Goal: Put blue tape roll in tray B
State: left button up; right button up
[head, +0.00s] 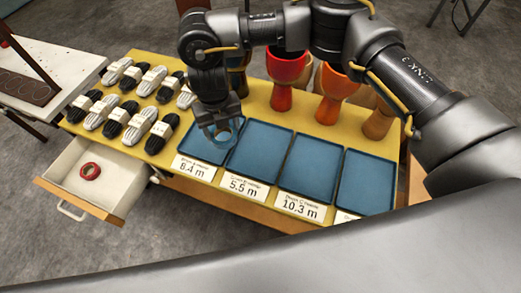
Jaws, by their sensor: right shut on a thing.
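A blue tape roll (232,134) is in my right gripper (221,126), which is shut on it and points down. The roll shows over the right part of the leftmost blue tray (205,146), labelled 8.4 m, near its border with the second tray. I cannot tell how high it is above the tray. The second tray, tray B (258,155), is labelled 5.5 m and looks empty. Part of the roll is hidden by the gripper fingers. My left gripper is not in view.
Two more blue trays (308,167) (366,183) stand to the right. Black and white rope bundles (133,123) lie at the left. Red and orange goblet drums (333,92) stand behind the trays. An open drawer (66,179) at the lower left holds a red tape roll (90,171).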

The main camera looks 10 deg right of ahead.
jog(key=shift+a, duration=0.1)
jog(key=d+f+p, duration=0.1)
jog(key=d+f, duration=0.2)
jog(key=d, duration=0.1)
jog(key=d+f+p, duration=0.1)
jog(key=d+f, duration=0.2)
jog(key=d, duration=0.1)
jog(key=d+f+p, duration=0.1)
jog(key=d+f, duration=0.2)
jog(key=d, duration=0.2)
jog(key=shift+s, duration=0.1)
jog(key=shift+d+f, duration=0.25)
jog(key=shift+d, duration=0.1)
jog(key=shift+d+f, duration=0.2)
jog(key=shift+f, duration=1.6)
